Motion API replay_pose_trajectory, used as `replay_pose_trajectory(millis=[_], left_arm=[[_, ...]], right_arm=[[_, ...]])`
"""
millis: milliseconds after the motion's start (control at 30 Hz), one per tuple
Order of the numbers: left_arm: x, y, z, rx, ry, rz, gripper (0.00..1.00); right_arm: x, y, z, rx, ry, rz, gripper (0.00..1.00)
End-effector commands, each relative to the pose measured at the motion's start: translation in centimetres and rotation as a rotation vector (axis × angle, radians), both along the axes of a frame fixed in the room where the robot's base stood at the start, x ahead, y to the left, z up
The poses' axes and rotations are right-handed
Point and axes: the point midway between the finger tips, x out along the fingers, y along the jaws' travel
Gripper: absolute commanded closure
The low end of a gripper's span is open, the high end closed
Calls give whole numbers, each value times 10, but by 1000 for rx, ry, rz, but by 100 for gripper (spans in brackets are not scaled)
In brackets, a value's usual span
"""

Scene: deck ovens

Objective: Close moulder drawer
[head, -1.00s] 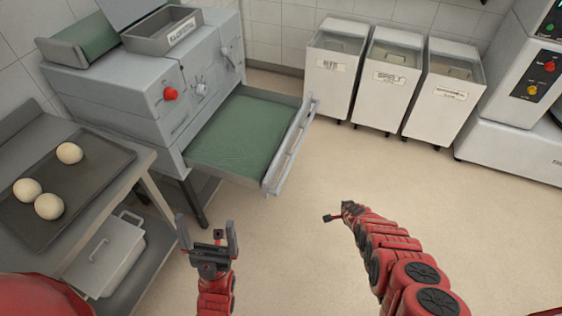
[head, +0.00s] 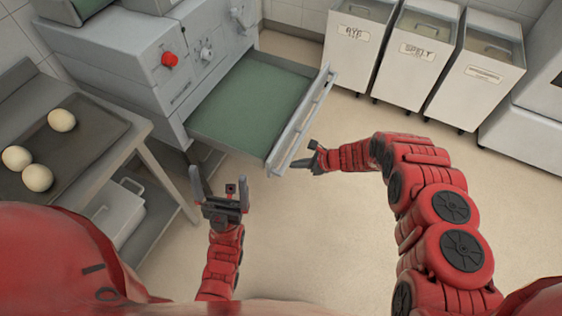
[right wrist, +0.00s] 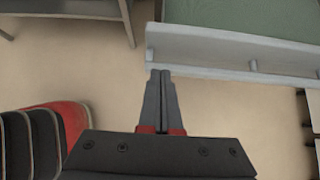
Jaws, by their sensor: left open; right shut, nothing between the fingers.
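The moulder (head: 150,60) is a grey machine with a red button at the back left. Its drawer (head: 208,139) is pulled out, with a green inside and a pale front that has a handle bar (head: 309,112). My right gripper (head: 300,164) is shut and empty, close to the near end of the drawer front. In the right wrist view its fingertips (right wrist: 160,73) point at the drawer front (right wrist: 200,45); whether they touch it I cannot tell. My left gripper (head: 219,180) is open and empty, to the left of and nearer than the drawer.
A table with a dark tray (head: 100,143) of dough balls (head: 61,120) stands at the left, with a pale lidded bin (head: 118,212) beneath. Labelled flour bins (head: 420,65) stand at the back right. The floor (head: 330,235) between my arms is clear.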

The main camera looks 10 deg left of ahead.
Motion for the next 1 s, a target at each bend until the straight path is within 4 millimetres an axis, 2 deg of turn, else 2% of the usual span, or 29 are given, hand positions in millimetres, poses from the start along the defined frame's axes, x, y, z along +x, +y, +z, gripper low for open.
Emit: replay_pose_trajectory(millis=[100,200,433,1000], left_arm=[[0,0,-7,0,0,0,0],[0,0,-10,0,0,0,0],[0,0,-14,0,0,0,0],[0,0,-16,0,0,0,0]], right_arm=[[4,16,-17,0,-3,4,100],[8,26,-25,-2,-3,3,100],[17,53,-23,-3,-2,1,100],[21,60,-21,-3,-3,-1,100]])
